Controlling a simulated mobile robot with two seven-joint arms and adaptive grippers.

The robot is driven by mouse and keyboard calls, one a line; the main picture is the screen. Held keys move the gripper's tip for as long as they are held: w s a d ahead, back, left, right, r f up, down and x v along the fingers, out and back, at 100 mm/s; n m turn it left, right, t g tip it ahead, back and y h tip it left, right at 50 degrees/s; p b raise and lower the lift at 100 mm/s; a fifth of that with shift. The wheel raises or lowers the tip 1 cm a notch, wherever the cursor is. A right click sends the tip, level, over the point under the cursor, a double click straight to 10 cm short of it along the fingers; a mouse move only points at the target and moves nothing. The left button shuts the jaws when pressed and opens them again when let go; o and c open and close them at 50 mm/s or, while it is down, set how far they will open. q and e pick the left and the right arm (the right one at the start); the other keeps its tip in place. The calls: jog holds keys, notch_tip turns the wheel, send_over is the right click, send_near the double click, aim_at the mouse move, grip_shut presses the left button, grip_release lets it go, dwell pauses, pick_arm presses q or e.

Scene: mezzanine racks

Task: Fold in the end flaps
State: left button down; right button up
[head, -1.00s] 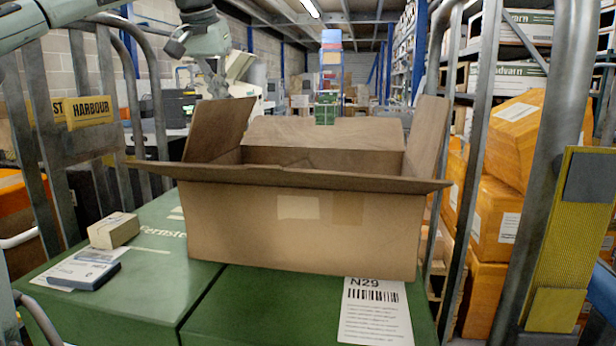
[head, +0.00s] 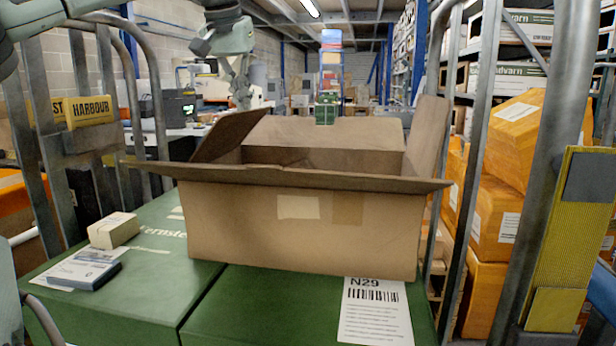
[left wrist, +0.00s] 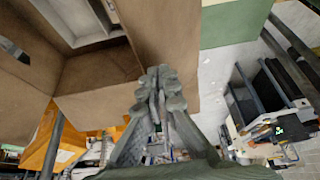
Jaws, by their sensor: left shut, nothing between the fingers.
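An open brown cardboard box (head: 260,235) stands upright on green cartons. The right end flap (head: 430,130) stands up, leaning slightly outward. The far long flap (head: 320,131) is raised and the near long flap (head: 330,179) sticks out towards me. My left gripper (head: 242,98) is shut and empty, pointing down at the upper edge of the left flap. In the left wrist view the shut fingers (left wrist: 160,80) lie close against brown cardboard; whether they touch is unclear. My right gripper is not in view.
Grey metal posts (head: 475,150) flank the box. Orange parcels (head: 500,215) are stacked at right.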

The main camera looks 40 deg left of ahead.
pick_arm(q)
notch_tip(320, 180, up, 7)
dwell(0.8)
jog(key=shift+s+a+f+g, duration=0.1)
jog(key=shift+a+f+g, duration=0.05)
jog(key=shift+f, duration=0.35)
jog(key=shift+s+a+f+g, duration=0.1)
jog(key=shift+a+f+g, duration=0.05)
jog(key=shift+f, duration=0.3)
notch_tip(320, 180, down, 4)
jog(key=shift+f+b, duration=0.4)
jog(key=shift+f, duration=0.3)
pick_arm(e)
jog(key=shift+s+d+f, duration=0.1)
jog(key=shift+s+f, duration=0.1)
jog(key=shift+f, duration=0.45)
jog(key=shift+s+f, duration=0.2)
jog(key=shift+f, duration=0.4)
pick_arm(q)
jog(key=shift+f, duration=0.2)
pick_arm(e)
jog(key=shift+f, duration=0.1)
